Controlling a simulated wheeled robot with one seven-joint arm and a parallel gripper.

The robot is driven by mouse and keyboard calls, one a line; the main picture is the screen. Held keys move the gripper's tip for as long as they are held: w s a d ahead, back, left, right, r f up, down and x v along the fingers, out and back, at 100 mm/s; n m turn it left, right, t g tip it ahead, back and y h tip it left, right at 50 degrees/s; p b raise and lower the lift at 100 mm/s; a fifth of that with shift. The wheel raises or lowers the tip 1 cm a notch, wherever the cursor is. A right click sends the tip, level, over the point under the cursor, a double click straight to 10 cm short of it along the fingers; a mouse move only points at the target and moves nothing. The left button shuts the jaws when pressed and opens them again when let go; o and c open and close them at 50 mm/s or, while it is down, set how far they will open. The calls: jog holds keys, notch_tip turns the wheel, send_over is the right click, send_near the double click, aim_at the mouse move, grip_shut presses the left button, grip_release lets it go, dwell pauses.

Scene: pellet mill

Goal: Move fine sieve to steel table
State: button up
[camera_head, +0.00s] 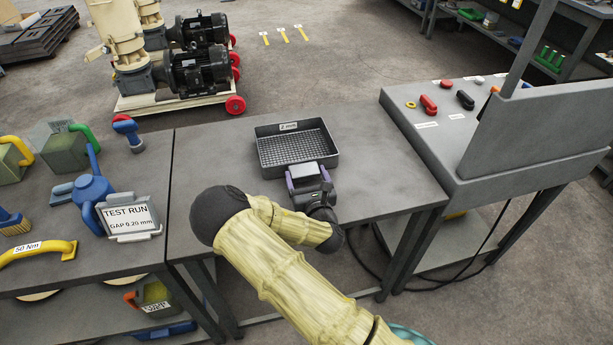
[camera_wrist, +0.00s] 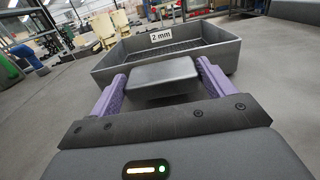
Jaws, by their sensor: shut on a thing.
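The sieve (camera_head: 263,150) is a dark rectangular tray with a mesh floor and a white label at its far wall. It sits on the grey table (camera_head: 215,165) in the middle of the head view. In the wrist view the sieve (camera_wrist: 225,52) shows a label reading "2 mm" and a flat grey handle tab pointing at me. My gripper (camera_head: 306,175) has its purple fingers on both sides of that tab and is shut on it. The fingers also show in the wrist view (camera_wrist: 160,88). I cannot tell whether the sieve's underside touches the table.
A grey console (camera_head: 465,130) stands at the right. Black motors (camera_head: 200,72) on a wheeled base stand behind. Bare table lies around the sieve.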

jog(key=shift+f, duration=0.2)
dwell(0.4)
jog(key=o, duration=1.4)
jog(key=shift+s, duration=0.1)
jog(key=shift+b+v, duration=0.4)
jog(key=shift+v, duration=4.05)
